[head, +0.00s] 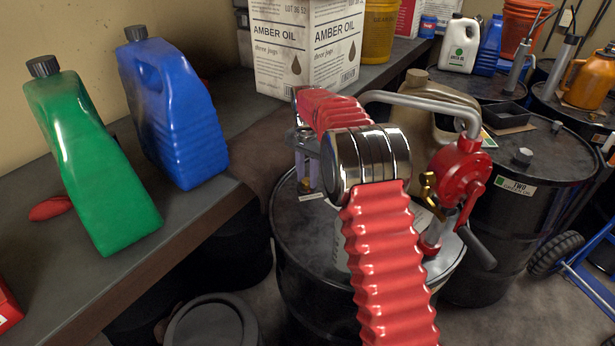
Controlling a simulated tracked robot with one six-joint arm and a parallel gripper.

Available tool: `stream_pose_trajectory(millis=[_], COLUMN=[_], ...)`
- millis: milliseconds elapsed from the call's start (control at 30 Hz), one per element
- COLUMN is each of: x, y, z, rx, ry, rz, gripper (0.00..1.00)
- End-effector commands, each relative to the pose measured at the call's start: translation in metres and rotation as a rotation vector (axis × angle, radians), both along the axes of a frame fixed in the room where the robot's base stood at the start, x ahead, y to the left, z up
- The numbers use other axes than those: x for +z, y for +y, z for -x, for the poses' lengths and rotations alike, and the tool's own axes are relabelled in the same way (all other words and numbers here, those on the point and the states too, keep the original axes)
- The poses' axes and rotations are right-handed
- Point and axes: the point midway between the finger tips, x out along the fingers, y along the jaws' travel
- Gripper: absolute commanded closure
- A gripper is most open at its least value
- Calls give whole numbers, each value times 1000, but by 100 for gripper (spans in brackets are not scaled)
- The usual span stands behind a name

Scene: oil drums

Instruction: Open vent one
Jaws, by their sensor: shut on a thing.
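The nearest black drum (300,245) stands in the middle, with a red rotary pump (455,175) on its right side. Its number label is hidden or unreadable. My red ribbed arm with a chrome joint crosses in front of the drum and hides much of its top. My gripper (309,182) points down at the left part of the drum top, beyond the joint. It is shut low at the drum top, where the vent cap of this drum appears to be. The cap itself is hidden between the fingers, and I cannot tell how far it is turned.
The pump's spout (420,101) and an olive jug (440,90) are close right of my arm. A drum labelled TWO (515,220) stands at right. The bench at left holds a green jug (92,160), a blue jug (172,110) and an Amber Oil box (300,45).

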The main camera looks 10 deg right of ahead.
Motion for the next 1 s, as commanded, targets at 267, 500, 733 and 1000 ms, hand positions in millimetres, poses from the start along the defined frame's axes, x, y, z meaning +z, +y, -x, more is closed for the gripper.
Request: stream_pose_trajectory(millis=[267, 500, 733, 1000], x=[0, 0, 0, 0], y=[1, 1, 1, 1], z=[-1, -1, -1, -1], rx=[262, 490, 708, 955], ry=[-2, -3, -3, -2], rz=[-2, -2, -2, -1], gripper=[94, 94, 94, 94])
